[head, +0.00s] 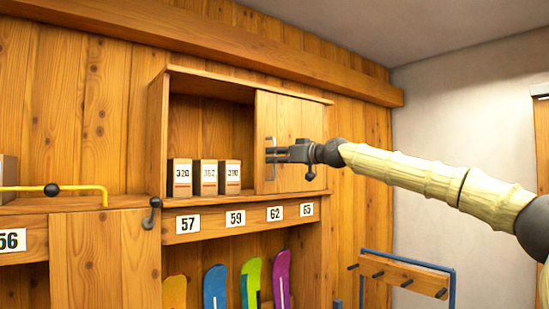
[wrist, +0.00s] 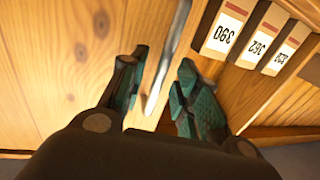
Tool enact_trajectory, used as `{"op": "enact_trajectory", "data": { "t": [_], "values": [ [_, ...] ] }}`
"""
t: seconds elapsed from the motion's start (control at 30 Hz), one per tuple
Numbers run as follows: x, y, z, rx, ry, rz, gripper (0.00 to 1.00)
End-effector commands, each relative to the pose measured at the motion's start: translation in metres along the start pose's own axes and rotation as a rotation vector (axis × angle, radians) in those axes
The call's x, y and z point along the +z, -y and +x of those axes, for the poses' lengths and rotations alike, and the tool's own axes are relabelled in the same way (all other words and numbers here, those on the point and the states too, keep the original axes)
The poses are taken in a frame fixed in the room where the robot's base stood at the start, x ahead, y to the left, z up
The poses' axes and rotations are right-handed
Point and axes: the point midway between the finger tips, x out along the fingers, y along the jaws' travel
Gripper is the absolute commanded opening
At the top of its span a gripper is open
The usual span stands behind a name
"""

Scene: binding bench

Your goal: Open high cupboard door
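The high cupboard (head: 158,130) is on the wooden wall. Its pale wooden door (head: 298,116) covers the right part of the front, and the left part is uncovered. A vertical metal bar handle (head: 272,172) is near the door's left edge. My gripper (head: 280,154) is at this handle, reaching in from the right. In the wrist view, my gripper's two fingers (wrist: 163,62) are apart, with the handle (wrist: 172,45) between them. Gaps show on both sides of the bar, so the fingers do not look closed on it. The door (wrist: 70,60) also shows there.
Three numbered boxes (head: 207,178) stand inside the uncovered left part. A numbered shelf edge (head: 250,230) runs below, above several colourful boards (head: 251,283). A yellow bar (head: 75,188) and a dark hook (head: 151,213) are at left. A blue-framed peg rack (head: 405,275) is at lower right.

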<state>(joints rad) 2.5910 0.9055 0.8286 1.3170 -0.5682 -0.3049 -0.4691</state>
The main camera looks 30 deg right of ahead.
Motion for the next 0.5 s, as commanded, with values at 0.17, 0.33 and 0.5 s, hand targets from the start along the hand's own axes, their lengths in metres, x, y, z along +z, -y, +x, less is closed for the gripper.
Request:
{"op": "enact_trajectory", "data": {
  "t": [0.17,0.33,0.5],
  "values": [
    [-0.001,-0.001,-0.022,0.001,-0.002,0.000,0.32],
    [-0.001,-0.001,-0.041,0.001,-0.002,0.000,0.32],
    [0.000,-0.001,-0.060,0.000,-0.002,0.001,0.32]
  ]
}}
